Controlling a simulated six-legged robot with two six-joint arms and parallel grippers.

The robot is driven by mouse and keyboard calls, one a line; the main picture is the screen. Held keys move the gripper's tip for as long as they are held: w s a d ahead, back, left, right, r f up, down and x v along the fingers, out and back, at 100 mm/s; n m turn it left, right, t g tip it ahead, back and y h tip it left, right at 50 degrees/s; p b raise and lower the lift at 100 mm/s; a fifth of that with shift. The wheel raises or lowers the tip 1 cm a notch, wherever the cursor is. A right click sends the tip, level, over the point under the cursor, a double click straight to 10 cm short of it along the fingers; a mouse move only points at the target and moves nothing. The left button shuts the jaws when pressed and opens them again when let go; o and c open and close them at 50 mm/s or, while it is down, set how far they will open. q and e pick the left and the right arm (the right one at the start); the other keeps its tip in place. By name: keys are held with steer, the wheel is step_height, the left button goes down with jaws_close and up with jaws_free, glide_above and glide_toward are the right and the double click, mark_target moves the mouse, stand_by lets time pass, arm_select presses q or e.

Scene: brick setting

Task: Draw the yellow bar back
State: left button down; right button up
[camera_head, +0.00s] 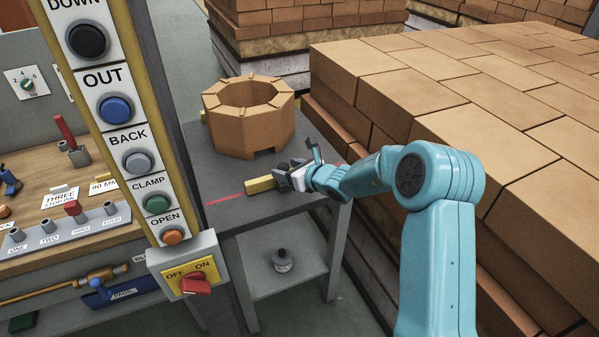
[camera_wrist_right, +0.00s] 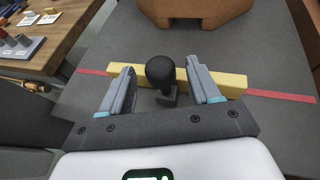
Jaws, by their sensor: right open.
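The yellow bar (camera_head: 260,185) lies on the dark grey table (camera_head: 222,165) in front of the brick ring, along a red line. In the right wrist view the yellow bar (camera_wrist_right: 234,81) runs across the picture, and a black round knob (camera_wrist_right: 160,69) on a short post stands at its near side. My left gripper is not in view.
The octagonal brick ring (camera_head: 249,120) stands on the table behind the bar. A large brick stack (camera_head: 450,90) is close on the right. A button panel (camera_head: 120,110) rises at left front. A small dark bottle (camera_head: 282,261) stands on the lower shelf.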

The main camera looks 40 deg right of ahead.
steer(key=b+v, duration=0.1)
steer(key=v, duration=1.5)
steer(key=shift+s+r, duration=0.15)
steer(key=shift+s, duration=0.05)
steer(key=shift+w, duration=0.1)
